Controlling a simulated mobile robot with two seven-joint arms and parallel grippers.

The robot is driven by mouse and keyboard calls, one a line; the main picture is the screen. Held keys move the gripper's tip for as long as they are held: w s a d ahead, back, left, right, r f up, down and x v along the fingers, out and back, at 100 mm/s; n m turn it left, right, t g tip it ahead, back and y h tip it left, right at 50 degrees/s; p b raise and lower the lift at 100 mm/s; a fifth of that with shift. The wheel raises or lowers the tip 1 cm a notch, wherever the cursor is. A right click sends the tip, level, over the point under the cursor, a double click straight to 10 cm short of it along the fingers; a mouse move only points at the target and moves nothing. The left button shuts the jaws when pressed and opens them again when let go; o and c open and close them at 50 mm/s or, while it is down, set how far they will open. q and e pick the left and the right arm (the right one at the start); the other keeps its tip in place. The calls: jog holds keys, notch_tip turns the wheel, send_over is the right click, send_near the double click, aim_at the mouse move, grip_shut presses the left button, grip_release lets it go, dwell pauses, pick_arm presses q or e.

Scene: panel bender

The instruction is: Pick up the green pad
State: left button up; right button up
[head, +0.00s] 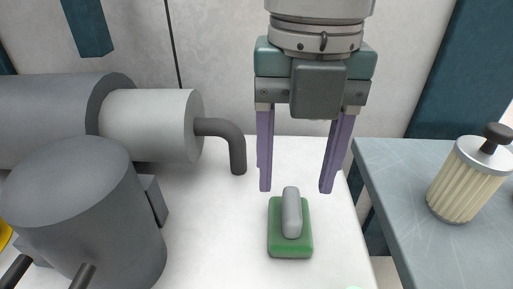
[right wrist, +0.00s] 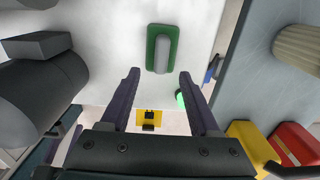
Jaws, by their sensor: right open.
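The green pad (head: 274,245) lies on a white surface. It is a green rectangular block with a rounded grey handle (head: 291,215) along its top. My right gripper (head: 296,190) points down with its two purple fingers apart and nothing between them. In the head view the fingertips show just above and behind the pad, one to each side of the handle's far end. In the right wrist view the pad (right wrist: 151,50) is beyond the fingertips (right wrist: 159,75), roughly centred between them, apart from them. My left gripper is not in view.
Large grey cylinders (head: 85,210) and a pale cylinder (head: 150,125) with a dark bent bar (head: 237,150) stand left. A blue-grey table (head: 425,245) with a ribbed cream canister (head: 465,182) is right. Yellow (right wrist: 243,150) and red (right wrist: 297,145) boxes show in the wrist view.

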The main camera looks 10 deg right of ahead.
aim_at(293, 202)
jog(key=f, duration=0.6)
jog(key=shift+w+d+f, duration=0.25)
jog(key=shift+w+f, duration=0.05)
jog(key=shift+w, duration=0.1)
grip_shut()
